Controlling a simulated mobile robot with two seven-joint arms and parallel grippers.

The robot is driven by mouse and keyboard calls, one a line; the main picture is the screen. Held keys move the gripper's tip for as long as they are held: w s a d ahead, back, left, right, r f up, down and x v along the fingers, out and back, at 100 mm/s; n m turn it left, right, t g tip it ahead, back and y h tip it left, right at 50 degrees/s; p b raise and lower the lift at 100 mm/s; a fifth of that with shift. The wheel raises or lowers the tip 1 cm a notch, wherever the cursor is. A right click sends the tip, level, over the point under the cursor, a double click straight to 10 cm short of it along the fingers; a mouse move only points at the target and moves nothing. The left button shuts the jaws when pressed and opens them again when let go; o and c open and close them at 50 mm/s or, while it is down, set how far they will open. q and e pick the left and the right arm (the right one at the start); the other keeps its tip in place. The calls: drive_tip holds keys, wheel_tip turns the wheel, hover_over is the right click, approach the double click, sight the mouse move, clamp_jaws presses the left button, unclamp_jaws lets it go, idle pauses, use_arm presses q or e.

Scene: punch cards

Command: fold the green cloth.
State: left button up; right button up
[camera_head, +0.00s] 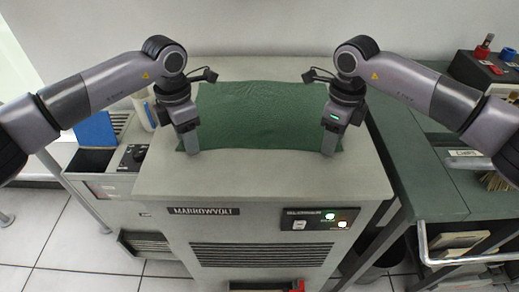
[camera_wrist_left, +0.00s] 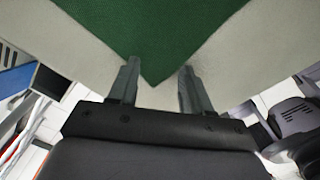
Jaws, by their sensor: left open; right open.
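The green cloth (camera_head: 262,115) lies spread flat on the grey top of a machine cabinet (camera_head: 262,178). My left gripper (camera_head: 190,150) is at the cloth's near left corner, pointing down. In the left wrist view, the cloth (camera_wrist_left: 145,35) comes to a corner between the two open fingers of my left gripper (camera_wrist_left: 155,88). My right gripper (camera_head: 329,152) is at the cloth's near right corner, also pointing down. Its fingers overlap in the head view, and whether they touch the cloth cannot be seen.
The cabinet's front carries a MARROWVOLT plate (camera_head: 207,211) and a switch panel (camera_head: 320,220). A green side table (camera_head: 425,165) stands at the right, with a dark box (camera_head: 485,72) behind. A blue object (camera_head: 95,130) stands at the left. The cabinet top before the cloth is clear.

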use_arm(q)
drive_tip(key=shift+c, duration=0.3)
use_arm(e)
drive_tip(key=shift+f, duration=0.1)
drive_tip(key=shift+c, duration=0.3)
use_arm(q)
clamp_jaws()
use_arm(e)
clamp_jaws()
